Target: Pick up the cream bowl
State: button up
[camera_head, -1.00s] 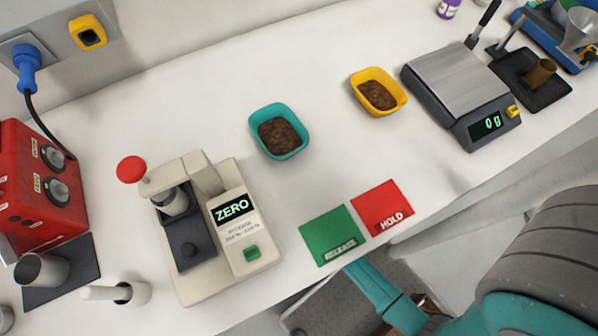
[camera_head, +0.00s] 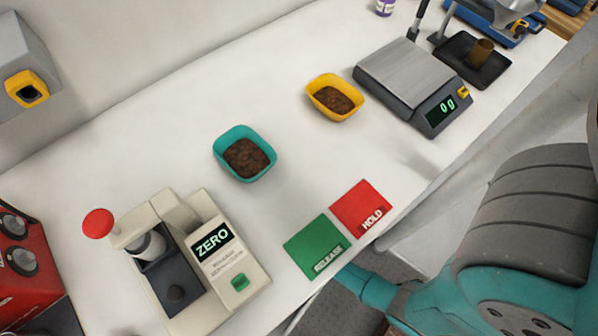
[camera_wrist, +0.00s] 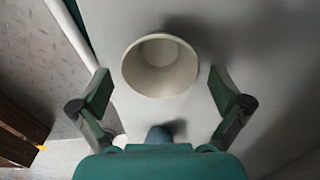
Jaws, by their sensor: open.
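The cream bowl (camera_wrist: 134,77) shows in the wrist view, near the top middle. It is a round, pale vessel with its open mouth facing the camera, and it looks empty. My gripper (camera_wrist: 160,92) is open, with one green finger left of the bowl and one right of it. There is a gap on both sides, and no contact shows. How far the bowl lies from the fingertips in depth I cannot tell. The head view shows neither the cream bowl nor my fingers, only part of my arm at the lower right.
On the white bench stand a teal bowl (camera_head: 245,153) and a yellow bowl (camera_head: 335,97), both with brown contents. A scale (camera_head: 410,75) reading 0 g stands at right, and a cream ZERO machine (camera_head: 200,250) at lower left. Green (camera_head: 316,247) and red (camera_head: 361,207) pads lie at the front.

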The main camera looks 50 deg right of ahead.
jog(key=shift+f, duration=0.95)
jog(key=c, duration=1.2)
jog(key=shift+r, duration=0.15)
